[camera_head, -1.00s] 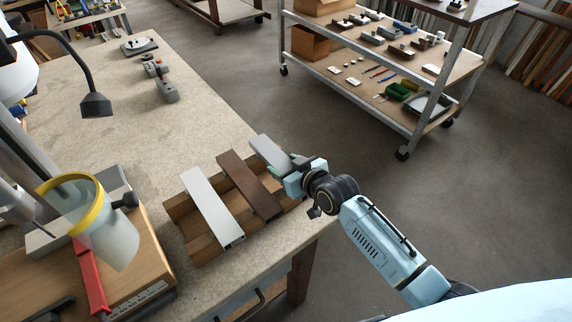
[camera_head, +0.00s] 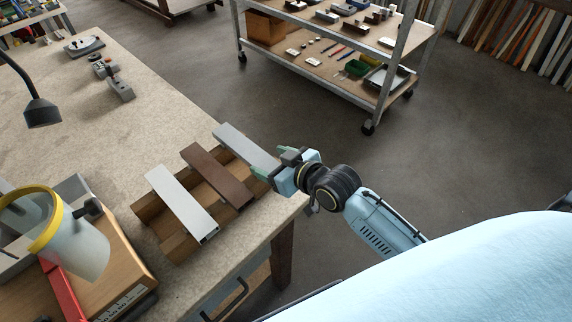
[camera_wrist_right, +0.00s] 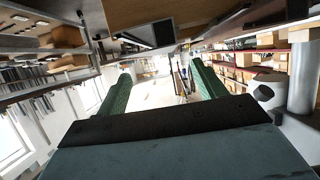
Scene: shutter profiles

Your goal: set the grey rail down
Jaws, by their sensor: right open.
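The grey rail (camera_head: 242,142) lies at the right end of a row of rails on the brown wooden holder (camera_head: 150,213), in the head view. It slants from upper left to lower right, beside the brown rail (camera_head: 218,175). My right gripper (camera_head: 277,167) is open at the rail's near end, its green fingers around or very close to that end; contact cannot be told. The near end is partly hidden by the gripper. In the right wrist view the two green fingers (camera_wrist_right: 163,88) stand apart with nothing visible between them. My left gripper is not in view.
A white rail (camera_head: 180,200) lies left of the brown one on the same holder. The bench top (camera_head: 150,120) behind the holder is mostly clear. A wheeled shelf cart (camera_head: 330,55) stands beyond.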

